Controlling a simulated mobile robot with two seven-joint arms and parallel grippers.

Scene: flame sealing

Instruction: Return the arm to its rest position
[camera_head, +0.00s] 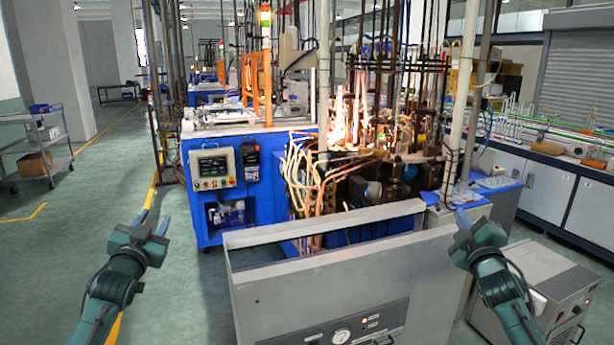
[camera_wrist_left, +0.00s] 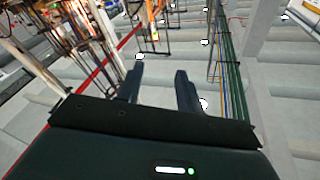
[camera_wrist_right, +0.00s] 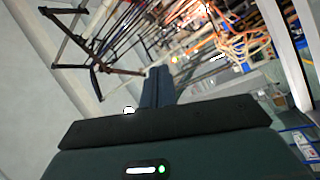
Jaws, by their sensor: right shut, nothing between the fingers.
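My left gripper (camera_head: 152,226) is raised over the floor at the left of the head view, pointing up. Its two fingers stand apart with nothing between them, as the left wrist view (camera_wrist_left: 160,88) also shows. My right gripper (camera_head: 463,225) is raised at the right of the head view, in front of the machine and beside the grey cabinet. In the right wrist view its fingers (camera_wrist_right: 157,86) are together and hold nothing. Both arms come up from the bottom edge of the head view.
A grey metal cabinet (camera_head: 290,300) with a gauge stands between the arms. Behind it is a blue sealing machine (camera_head: 270,165) with glowing flames and hoses. A grey box (camera_head: 545,285) stands at the lower right.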

